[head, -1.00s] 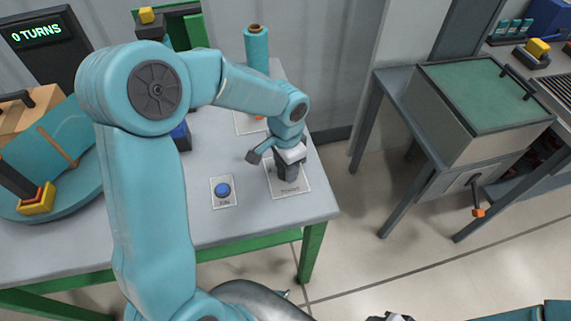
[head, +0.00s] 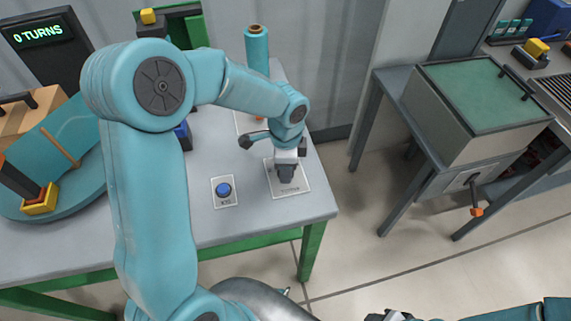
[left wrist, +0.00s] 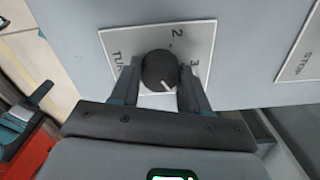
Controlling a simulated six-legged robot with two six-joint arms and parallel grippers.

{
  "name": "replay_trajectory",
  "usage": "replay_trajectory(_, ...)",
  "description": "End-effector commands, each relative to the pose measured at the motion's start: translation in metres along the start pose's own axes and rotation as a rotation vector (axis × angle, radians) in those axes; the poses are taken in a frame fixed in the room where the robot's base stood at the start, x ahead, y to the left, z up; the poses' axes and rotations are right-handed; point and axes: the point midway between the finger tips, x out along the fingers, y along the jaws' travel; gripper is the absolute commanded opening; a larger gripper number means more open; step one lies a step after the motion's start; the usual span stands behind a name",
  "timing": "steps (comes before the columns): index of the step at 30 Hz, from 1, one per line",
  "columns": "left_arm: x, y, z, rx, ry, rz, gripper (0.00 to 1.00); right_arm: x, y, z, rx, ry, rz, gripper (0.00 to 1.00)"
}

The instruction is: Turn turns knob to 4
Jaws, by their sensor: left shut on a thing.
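The turns knob (left wrist: 160,71) is a round black dial with a white pointer line, on a white plate (left wrist: 113,42) marked TURNS, with 2 and 3 readable. The pointer slants to the lower right in the left wrist view; the mark it points at is hidden. My left gripper (left wrist: 161,80) is shut on the knob, one finger on each side. In the head view my left gripper (head: 287,175) points down at the plate (head: 298,188) near the table's right edge. A dark part of my right gripper (head: 388,316) shows at the bottom edge; its jaws are unclear.
A display (head: 43,34) reads 0 TURNS. A blue button (head: 223,190) on a small plate is left of the knob. A teal roll (head: 257,52) stands behind it. A turntable (head: 85,195) with a box is at left. Open floor separates the table from a grey stand (head: 480,140).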

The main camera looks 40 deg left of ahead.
Motion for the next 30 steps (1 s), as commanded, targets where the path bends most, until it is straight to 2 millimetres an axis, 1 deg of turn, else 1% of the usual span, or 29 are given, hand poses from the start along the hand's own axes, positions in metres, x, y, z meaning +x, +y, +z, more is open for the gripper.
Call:
replay_trajectory(12, 0.0, 0.0, -0.002, 0.009, 0.005, -0.003, 0.15, 0.0, 0.0, 0.0, 0.0, 0.0, 0.0, 0.43)
replay_trajectory(13, 0.0, 0.0, -0.002, 0.009, 0.005, -0.003, 0.55, 0.0, 0.0, 0.0, 0.0, 0.0, 0.0, 0.43)
replay_trajectory(14, 0.0, 0.0, -0.002, 0.009, 0.005, -0.003, 0.65, 0.0, 0.0, 0.0, 0.0, 0.0, 0.0, 0.43)
replay_trajectory(15, 0.0, 0.0, -0.002, 0.008, 0.004, -0.003, 0.71, 0.0, 0.0, 0.0, 0.0, 0.0, 0.0, 0.43)
replay_trajectory(22, 0.0, 0.0, -0.001, 0.007, 0.002, -0.001, 0.71, 0.0, 0.0, 0.0, 0.0, 0.0, 0.0, 0.43)
replay_trajectory(25, -0.004, 0.0, -0.001, 0.006, 0.001, -0.002, 0.71, 0.0, 0.0, 0.0, 0.0, 0.0, 0.0, 0.43)
replay_trajectory(29, -0.022, -0.001, -0.001, 0.005, 0.003, -0.005, 0.71, -0.001, 0.0, 0.0, 0.0, 0.0, 0.0, 0.43)
replay_trajectory(30, -0.031, -0.001, -0.001, 0.007, 0.004, -0.006, 0.71, -0.001, 0.0, 0.0, 0.0, 0.0, 0.0, 0.43)
